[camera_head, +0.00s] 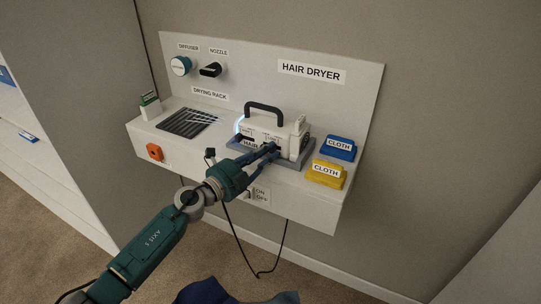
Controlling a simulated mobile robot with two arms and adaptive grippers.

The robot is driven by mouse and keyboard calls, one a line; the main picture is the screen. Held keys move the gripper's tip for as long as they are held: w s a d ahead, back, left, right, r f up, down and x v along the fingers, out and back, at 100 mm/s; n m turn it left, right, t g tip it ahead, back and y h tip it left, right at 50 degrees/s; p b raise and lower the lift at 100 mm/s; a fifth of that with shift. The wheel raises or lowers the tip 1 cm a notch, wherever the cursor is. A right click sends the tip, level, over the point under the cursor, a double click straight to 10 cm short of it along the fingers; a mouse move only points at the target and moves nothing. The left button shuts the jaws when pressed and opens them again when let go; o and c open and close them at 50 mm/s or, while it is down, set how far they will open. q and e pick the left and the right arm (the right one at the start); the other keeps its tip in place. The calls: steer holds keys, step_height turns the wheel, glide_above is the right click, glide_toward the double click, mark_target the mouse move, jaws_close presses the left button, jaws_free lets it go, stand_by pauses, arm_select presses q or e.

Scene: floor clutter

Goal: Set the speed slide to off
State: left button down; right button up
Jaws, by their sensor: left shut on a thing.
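The white hair dryer (288,125) with a black carrying handle sits in a grey-blue tray (302,160) on a wall-mounted white shelf. My left gripper (273,149) reaches in from the lower left, with its fingertips at the dryer's front face. It is shut on a small part there, which seems to be the speed slide. The fingers hide that part, so its setting cannot be read. Small labels on the dryer's front are partly covered and too small to read. My right gripper is not in view.
A blue cloth (340,150) and a yellow cloth (325,176) lie to the right. A black cord (240,247) hangs below.

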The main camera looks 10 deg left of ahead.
arm_select(q)
steer(key=a, duration=0.1)
steer(key=w+a, duration=0.1)
steer(key=a, duration=0.1)
steer(key=shift+a+f+b, duration=0.15)
steer(key=shift+f+b, duration=0.05)
steer(key=shift+b, duration=0.15)
steer(key=c, duration=1.8)
jaws_free()
steer(key=shift+w, duration=0.1)
steer(key=shift+c, duration=0.2)
steer(key=v, duration=1.2)
